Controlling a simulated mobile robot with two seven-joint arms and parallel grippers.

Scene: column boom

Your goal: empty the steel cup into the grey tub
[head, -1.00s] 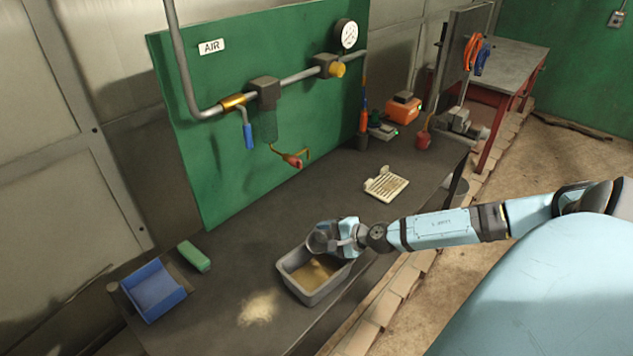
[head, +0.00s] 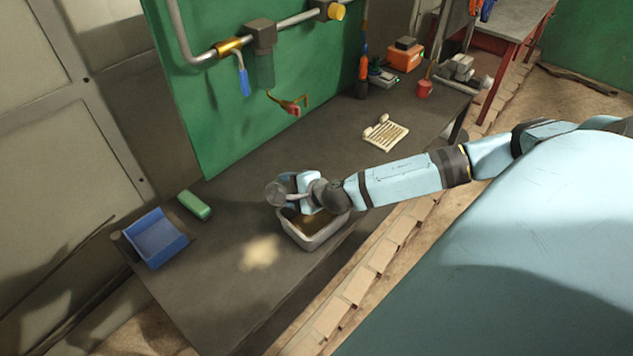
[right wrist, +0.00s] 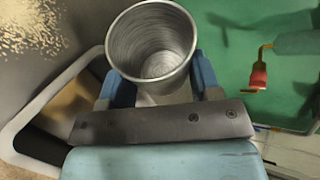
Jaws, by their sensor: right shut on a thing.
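My right gripper (head: 292,194) is shut on the steel cup (head: 276,194), above the far left rim of the grey tub (head: 328,238). In the right wrist view, the blue fingers of the gripper (right wrist: 160,88) are on either side of the cup (right wrist: 152,45). I look into its mouth there; the bare grey bottom shows, with no grains visible inside. The tub stands on the bench with tan-brown grains in it, partly hidden by my gripper. Its pale rim also shows in the right wrist view (right wrist: 20,130). My left gripper is out of view.
Tan grains (head: 260,253) lie spilled on the dark bench (head: 215,275) left of the tub. A blue bin (head: 157,238) and a green block (head: 195,205) sit further left. A cream keypad-like item (head: 385,134) lies behind my arm. A red-handled pipe fitting (head: 291,107) hangs at the green panel.

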